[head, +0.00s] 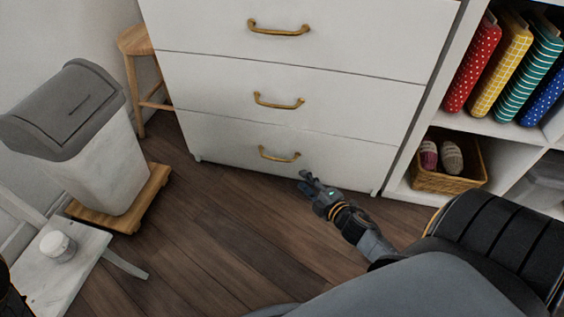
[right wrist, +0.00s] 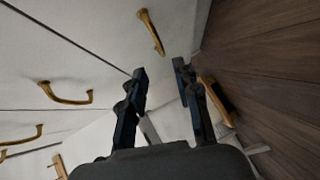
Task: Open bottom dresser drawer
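The white dresser (head: 345,110) stands ahead with its drawers shut. The bottom drawer (head: 225,140) has a curved brass handle (head: 279,154), which also shows in the right wrist view (right wrist: 151,31). My right gripper (head: 304,179) is just below and to the right of that handle in the head view. In the right wrist view its two fingers (right wrist: 160,72) are spread apart with nothing between them, and the handle is beyond the fingertips, apart from them. My left gripper is not recognisable in the head view.
A grey-lidded white bin (head: 85,150) stands on a wooden base (head: 125,205) at left. A wooden stool (head: 133,45) is behind it. At right, a shelf unit (head: 515,140) holds fabric bolts and a wicker basket (head: 447,180). The wood floor (head: 215,240) before the dresser is clear.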

